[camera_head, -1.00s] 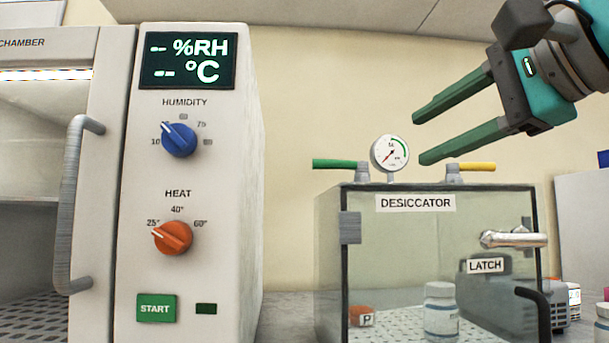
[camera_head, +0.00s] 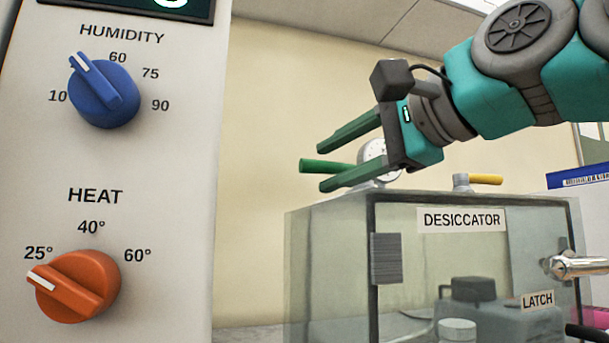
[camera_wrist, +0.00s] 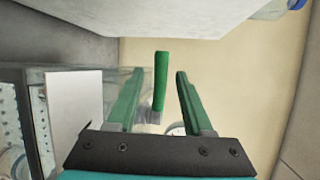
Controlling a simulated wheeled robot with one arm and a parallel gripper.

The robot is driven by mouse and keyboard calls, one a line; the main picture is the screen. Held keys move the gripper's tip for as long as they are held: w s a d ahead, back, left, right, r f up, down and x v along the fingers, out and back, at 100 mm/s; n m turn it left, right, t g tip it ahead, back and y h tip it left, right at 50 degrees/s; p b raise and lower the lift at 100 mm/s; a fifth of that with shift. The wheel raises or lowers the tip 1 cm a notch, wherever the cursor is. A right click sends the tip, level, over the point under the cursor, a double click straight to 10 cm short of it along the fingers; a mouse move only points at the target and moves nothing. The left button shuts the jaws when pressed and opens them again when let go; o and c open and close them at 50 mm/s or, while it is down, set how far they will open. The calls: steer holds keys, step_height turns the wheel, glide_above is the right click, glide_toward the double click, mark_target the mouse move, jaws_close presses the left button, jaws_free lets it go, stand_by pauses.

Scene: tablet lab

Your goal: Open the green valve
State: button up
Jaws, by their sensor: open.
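The green valve handle (camera_head: 325,167) sits on top of the glass desiccator (camera_head: 330,262), at its left side, and points left. In the wrist view the green valve handle (camera_wrist: 161,80) stands between my two fingers, apart from both. My gripper (camera_head: 323,162) is open, with green fingers reaching left around the handle, one above and one below it in the head view. In the wrist view my gripper (camera_wrist: 155,75) shows a gap on each side of the handle. The valve's base is mostly hidden behind my gripper in the head view.
A round gauge (camera_head: 373,155) stands just right of the green valve, partly covered by my gripper. A yellow valve handle (camera_head: 486,179) is farther right. The cabinet panel with a blue knob (camera_head: 104,90) and orange knob (camera_head: 74,286) stands close on the left.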

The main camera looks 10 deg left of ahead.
mark_target(318, 171)
steer(key=x, duration=0.5)
steer(key=shift+w+a, duration=0.1)
steer(key=shift+a, duration=0.05)
steer(key=shift+c, duration=0.3)
steer(key=shift+f, duration=0.1)
jaws_close()
stand_by(0.8)
